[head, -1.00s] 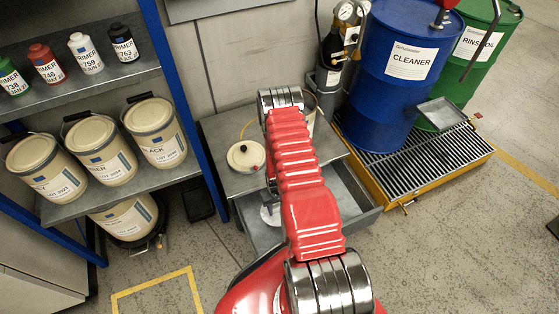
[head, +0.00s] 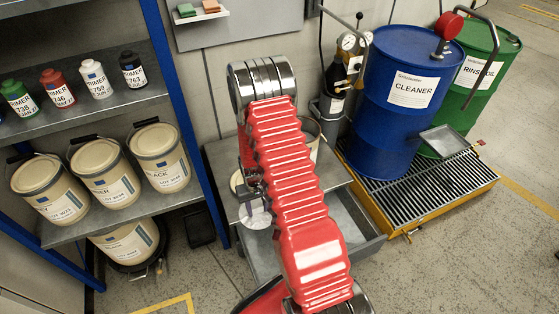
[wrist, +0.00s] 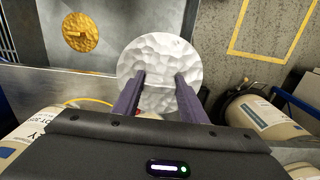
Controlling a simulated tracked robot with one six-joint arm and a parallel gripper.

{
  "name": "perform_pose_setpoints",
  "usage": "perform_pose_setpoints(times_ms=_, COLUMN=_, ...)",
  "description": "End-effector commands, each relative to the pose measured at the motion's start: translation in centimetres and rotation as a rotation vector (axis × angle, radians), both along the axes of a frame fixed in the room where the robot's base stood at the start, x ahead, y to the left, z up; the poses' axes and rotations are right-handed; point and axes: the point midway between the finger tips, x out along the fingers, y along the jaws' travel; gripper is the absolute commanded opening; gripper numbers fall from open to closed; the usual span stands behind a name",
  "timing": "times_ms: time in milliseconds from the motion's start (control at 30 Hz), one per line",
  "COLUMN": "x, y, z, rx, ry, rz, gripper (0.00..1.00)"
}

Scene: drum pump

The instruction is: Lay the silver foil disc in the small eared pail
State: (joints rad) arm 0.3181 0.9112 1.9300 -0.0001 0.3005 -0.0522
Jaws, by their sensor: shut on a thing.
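The silver foil disc (wrist: 158,52) is round, shiny and dimpled. My gripper (wrist: 160,80) is shut on it, with both dark fingers over its near part. In the head view the disc (head: 257,217) hangs below my gripper (head: 253,192), beside the grey cart and left of my red arm. A pail (head: 313,130) on the cart is mostly hidden behind my arm. I cannot tell whether it is the small eared one.
The grey cart (head: 221,160) has an open drawer (head: 366,236). A gold disc (wrist: 82,32) lies in the drawer. Left is a blue shelf with pails (head: 159,158) and primer bottles. Right are the blue cleaner drum (head: 400,125) and green drum (head: 480,80).

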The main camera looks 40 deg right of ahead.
Motion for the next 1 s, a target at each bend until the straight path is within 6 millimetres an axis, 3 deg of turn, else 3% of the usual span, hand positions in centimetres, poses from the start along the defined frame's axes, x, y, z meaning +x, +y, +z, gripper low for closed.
perform_pose_setpoints(times_ms=467, x=4.4, y=5.2, z=12.8, rx=-0.002, ry=-0.007, rz=0.086, gripper=0.17)
perform_pose_setpoints(times_ms=800, x=6.8, y=10.8, z=23.5, rx=-0.001, ry=-0.008, rz=0.181, gripper=0.17)
perform_pose_setpoints(times_ms=1000, x=7.5, y=14.2, z=28.8, rx=-0.001, ry=-0.004, rz=0.241, gripper=0.17)
